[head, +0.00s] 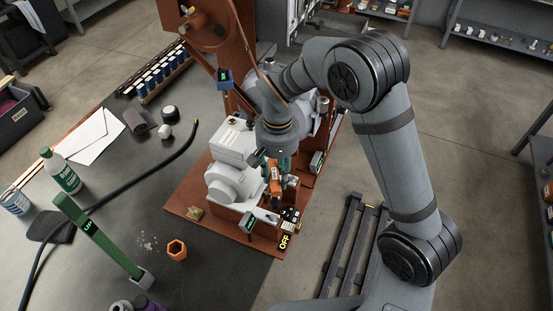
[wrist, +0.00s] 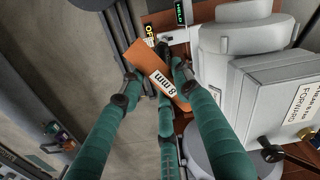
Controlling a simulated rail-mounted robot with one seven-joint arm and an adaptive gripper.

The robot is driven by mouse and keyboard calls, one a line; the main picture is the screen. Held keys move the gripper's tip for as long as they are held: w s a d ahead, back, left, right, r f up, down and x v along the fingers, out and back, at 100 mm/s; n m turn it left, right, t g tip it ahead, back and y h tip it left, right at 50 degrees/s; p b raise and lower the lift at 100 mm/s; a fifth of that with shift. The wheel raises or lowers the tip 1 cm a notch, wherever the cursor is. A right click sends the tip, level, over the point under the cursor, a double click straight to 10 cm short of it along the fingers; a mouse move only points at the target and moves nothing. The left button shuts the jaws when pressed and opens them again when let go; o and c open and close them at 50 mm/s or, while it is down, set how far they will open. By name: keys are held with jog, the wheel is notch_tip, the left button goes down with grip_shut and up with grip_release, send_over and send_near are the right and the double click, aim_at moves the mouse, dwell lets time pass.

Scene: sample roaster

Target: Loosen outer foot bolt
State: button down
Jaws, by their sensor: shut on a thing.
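My gripper (head: 272,165) is low beside the pale grey motor (head: 224,182) on the rust-red base plate (head: 190,206). It is shut on an orange tool (head: 275,180) marked "8 mm". In the wrist view, the teal fingers of my gripper (wrist: 157,80) pinch the orange tool (wrist: 150,65) from both sides, and the tool lies tilted. The motor (wrist: 235,50) is at the right there. The tool's working end and the outer foot bolt are not clear in either view, so I cannot tell whether they touch.
A black switch block with an "OFF" label (head: 284,241) and a small green display (head: 249,223) sit at the plate's front. An orange hexagonal cup (head: 177,250) and a green upright tool (head: 95,234) stand on the dark bench. A black hose (head: 120,185) crosses the bench.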

jog(key=shift+w+a+f, duration=0.1)
jog(key=shift+w+a, duration=0.2)
jog(key=shift+a, duration=0.05)
jog(key=shift+s, duration=0.1)
jog(key=shift+f+b, duration=0.1)
jog(key=shift+b, duration=0.35)
jog(key=shift+f+b, duration=0.3)
jog(key=shift+f, duration=0.05)
notch_tip(320, 180, down, 4)
jog(key=b, duration=0.4)
jog(key=shift+f+b, duration=1.55)
jog(key=shift+b, duration=0.1)
